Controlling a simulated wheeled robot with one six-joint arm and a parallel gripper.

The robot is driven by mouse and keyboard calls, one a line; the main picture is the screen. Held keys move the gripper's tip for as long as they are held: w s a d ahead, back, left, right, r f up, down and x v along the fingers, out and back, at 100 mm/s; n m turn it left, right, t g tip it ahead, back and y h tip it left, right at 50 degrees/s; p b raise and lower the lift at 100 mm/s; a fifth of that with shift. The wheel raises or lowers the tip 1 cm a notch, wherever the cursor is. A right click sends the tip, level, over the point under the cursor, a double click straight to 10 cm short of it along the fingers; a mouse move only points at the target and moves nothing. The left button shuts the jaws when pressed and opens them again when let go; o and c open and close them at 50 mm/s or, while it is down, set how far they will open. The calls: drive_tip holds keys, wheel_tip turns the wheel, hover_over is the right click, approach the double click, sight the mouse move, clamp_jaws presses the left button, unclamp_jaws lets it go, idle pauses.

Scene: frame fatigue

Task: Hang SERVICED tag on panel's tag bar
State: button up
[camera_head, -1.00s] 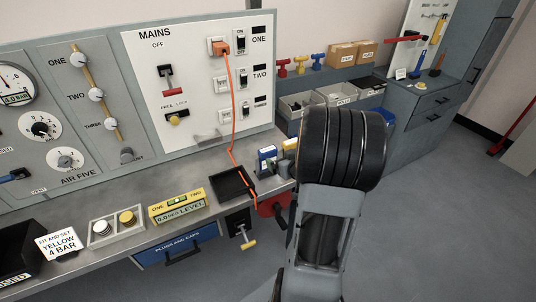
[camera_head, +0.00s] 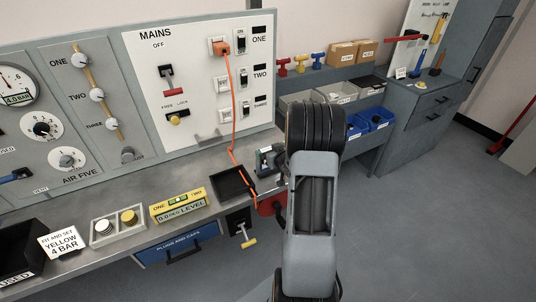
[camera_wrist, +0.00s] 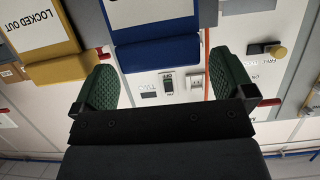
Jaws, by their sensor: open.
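My gripper (camera_wrist: 165,72) is open, with its two green ribbed pads on either side of a blue tag (camera_wrist: 157,52) in the wrist view. The blue tag has a white face, cut off at the top, and I cannot read its word. A yellow tag (camera_wrist: 46,32) reading LOCKED OUT is to its left, outside the pads. In the head view my arm hides most of the gripper and the tags. A light grey bracket (camera_head: 207,138) sticks out low on the white mains panel (camera_head: 190,90); I cannot tell for sure whether it is the tag bar.
An orange cable (camera_head: 233,110) hangs from the panel over a black tray (camera_head: 233,183) at the bench edge. Blue bins (camera_head: 377,118) and grey bins stand to the right.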

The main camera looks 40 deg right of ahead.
drive_tip(key=shift+x, duration=1.4)
drive_tip(key=c, duration=0.8)
drive_tip(key=shift+r, duration=0.1)
drive_tip(key=shift+r, duration=0.5)
wheel_tip(320, 180, up, 2)
drive_tip(key=shift+s+a+r, duration=0.1)
drive_tip(key=shift+r, duration=0.1)
drive_tip(key=s+a+r, duration=0.2)
drive_tip(key=s+r, duration=0.1)
drive_tip(key=s+a+r, duration=0.3)
drive_tip(key=s, duration=0.1)
drive_tip(key=s+a+r, duration=0.3)
drive_tip(key=s, duration=0.1)
drive_tip(key=shift+a+r, duration=0.2)
drive_tip(key=shift+r, duration=0.05)
